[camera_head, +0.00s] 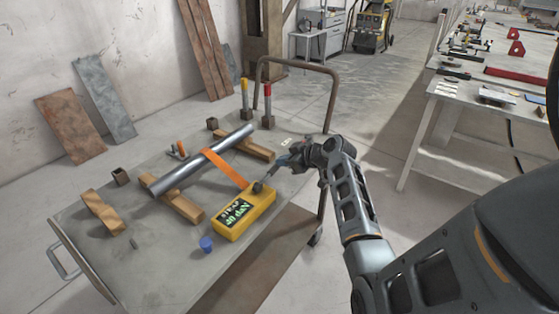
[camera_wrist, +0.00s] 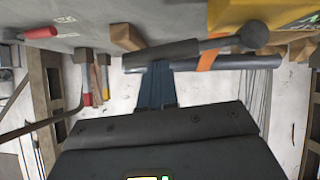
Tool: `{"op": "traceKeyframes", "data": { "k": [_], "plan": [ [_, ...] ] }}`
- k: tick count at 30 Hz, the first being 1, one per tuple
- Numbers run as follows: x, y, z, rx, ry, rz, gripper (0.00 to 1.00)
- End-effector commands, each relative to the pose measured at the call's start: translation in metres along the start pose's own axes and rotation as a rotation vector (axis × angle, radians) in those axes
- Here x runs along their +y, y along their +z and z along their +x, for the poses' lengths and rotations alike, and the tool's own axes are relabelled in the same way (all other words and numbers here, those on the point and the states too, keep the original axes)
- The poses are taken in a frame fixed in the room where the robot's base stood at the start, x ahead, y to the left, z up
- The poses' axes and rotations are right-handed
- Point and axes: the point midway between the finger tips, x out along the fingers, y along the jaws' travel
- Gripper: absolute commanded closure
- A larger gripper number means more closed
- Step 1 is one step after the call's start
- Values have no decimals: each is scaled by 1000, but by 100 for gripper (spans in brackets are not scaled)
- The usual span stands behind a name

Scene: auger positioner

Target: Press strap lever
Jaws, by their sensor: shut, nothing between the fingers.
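The yellow strap tensioner box (camera_head: 243,214) sits on the cart top, its green display reading about 40 daN. An orange strap (camera_head: 224,167) runs from it over a grey metal pipe (camera_head: 177,178). The dark strap lever (camera_head: 259,186) rises at the box's far right end. In the wrist view, the lever's grip (camera_wrist: 175,50) and its round ball-like end (camera_wrist: 253,33) show beside the yellow box (camera_wrist: 230,12). My gripper (camera_head: 280,162) is shut and empty. Its fingertips (camera_wrist: 156,66) overlap the lever's grip in the wrist view; I cannot tell whether they touch.
Wooden blocks (camera_head: 182,207) support the pipe on the cart top (camera_head: 155,262). A blue object (camera_head: 206,243) lies left of the box. Red and yellow-handled tools (camera_head: 267,105) stand at the back. The cart's tube handle (camera_head: 331,110) rises behind my gripper.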

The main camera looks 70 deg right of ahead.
Motion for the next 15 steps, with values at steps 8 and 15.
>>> {"op": "traceKeyframes", "data": {
  "k": [8,15],
  "plan": [
    [2,12,8,-1,1,-3,100],
    [3,13,9,-2,2,-4,100]
  ]
}}
